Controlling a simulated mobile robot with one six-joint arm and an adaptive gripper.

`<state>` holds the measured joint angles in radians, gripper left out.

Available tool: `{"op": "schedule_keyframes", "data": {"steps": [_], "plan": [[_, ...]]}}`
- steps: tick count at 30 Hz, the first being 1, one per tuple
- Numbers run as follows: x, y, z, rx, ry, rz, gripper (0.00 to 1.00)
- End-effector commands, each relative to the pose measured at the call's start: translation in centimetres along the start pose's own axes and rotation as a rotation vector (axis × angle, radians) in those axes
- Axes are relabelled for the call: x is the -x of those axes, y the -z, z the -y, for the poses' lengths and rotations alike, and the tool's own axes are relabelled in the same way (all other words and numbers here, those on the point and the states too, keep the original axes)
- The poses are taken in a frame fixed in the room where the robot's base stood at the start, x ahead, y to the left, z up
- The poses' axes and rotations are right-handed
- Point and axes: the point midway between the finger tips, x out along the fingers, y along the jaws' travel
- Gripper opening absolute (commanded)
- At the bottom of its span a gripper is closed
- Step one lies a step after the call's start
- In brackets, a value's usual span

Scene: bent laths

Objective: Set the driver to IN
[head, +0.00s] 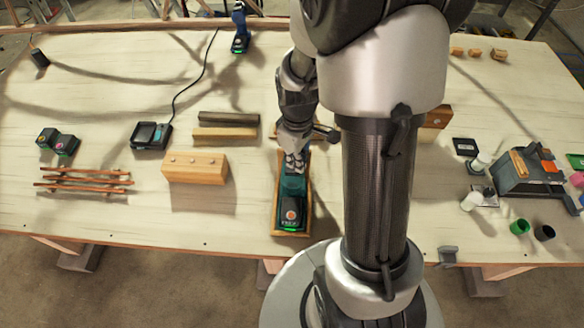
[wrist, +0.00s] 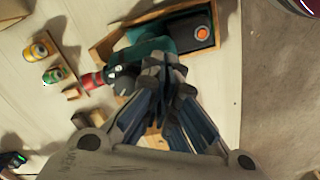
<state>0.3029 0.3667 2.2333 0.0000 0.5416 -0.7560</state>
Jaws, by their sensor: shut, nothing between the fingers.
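The teal driver (head: 292,190) lies in a shallow wooden tray (head: 278,222) near the table's front edge. Its black battery end, with an orange-red round spot, faces the front edge. In the wrist view the driver (wrist: 150,48) shows a teal body, a dark front part and a red tip at left. My gripper (head: 294,163) is over the driver's far end. In the wrist view my gripper (wrist: 165,72) has its fingers together, empty, in front of the dark part of the driver. The fingers cover part of it. I cannot tell whether they touch it, nor read any direction setting.
A wooden block with screws (head: 195,167) and two laths (head: 225,134) lie left of the tray. A grey toolbox (head: 520,180) is at right.

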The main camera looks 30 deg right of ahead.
Motion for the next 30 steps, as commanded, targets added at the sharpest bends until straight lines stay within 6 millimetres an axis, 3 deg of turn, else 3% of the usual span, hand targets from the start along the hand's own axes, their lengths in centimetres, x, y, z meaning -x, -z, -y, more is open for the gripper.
{"op": "schedule_keyframes", "data": {"steps": [19,30], "plan": [[-0.8,0.0,0.0,0.0,0.0,0.0,0.0],[1.6,0.0,0.0,0.0,0.0,0.0,0.0]]}}
